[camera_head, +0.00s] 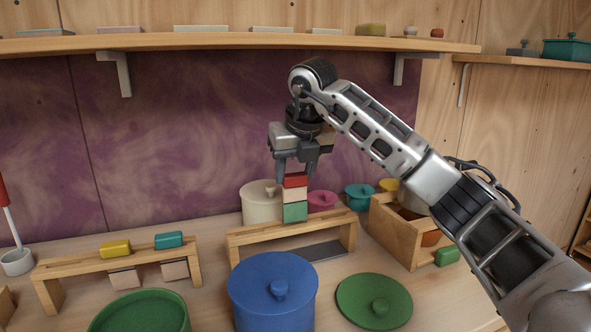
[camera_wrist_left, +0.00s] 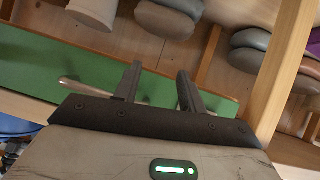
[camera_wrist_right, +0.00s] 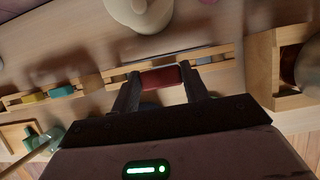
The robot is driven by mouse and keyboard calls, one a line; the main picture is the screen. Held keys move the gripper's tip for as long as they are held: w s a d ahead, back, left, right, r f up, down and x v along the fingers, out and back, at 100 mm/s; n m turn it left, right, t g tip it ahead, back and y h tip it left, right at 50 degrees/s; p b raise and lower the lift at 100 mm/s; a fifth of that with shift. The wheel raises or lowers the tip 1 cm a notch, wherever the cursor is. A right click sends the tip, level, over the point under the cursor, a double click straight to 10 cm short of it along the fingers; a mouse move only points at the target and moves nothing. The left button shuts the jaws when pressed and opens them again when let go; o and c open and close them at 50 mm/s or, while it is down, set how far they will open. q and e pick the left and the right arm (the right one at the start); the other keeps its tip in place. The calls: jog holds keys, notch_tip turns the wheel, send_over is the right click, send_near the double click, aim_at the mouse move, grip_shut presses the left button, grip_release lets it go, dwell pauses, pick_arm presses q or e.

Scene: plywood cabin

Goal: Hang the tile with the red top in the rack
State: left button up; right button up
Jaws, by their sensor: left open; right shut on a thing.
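The tile with the red top (camera_head: 295,181) has a cream middle and a green bottom. My right gripper (camera_head: 296,165) is shut on its red top and holds it upright over the middle wooden rack (camera_head: 250,236). The green end is close to the rack's top; I cannot tell whether it touches or is between the rails. The red top also shows between the fingers in the right wrist view (camera_wrist_right: 161,78). My left gripper (camera_wrist_left: 155,88) is open and empty in the left wrist view, near a green panel with metal handles. It is outside the head view.
A left rack (camera_head: 68,268) holds tiles with yellow (camera_head: 116,248) and teal (camera_head: 168,240) tops. A blue lidded pot (camera_head: 272,300) and green lid (camera_head: 374,302) stand in front. A cream pot (camera_head: 257,207) stands behind, a wooden box (camera_head: 398,238) at right. A shelf (camera_head: 220,42) runs above.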

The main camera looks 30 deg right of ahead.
aim_at(296, 204)
jog(key=shift+w+p, duration=0.15)
jog(key=shift+p, duration=0.2)
dwell(0.5)
jog(key=shift+f+b, duration=0.75)
jog(key=shift+f, duration=0.4)
jog(key=shift+f+b, duration=1.95)
jog(key=shift+f, duration=1.15)
jog(key=o, duration=0.9)
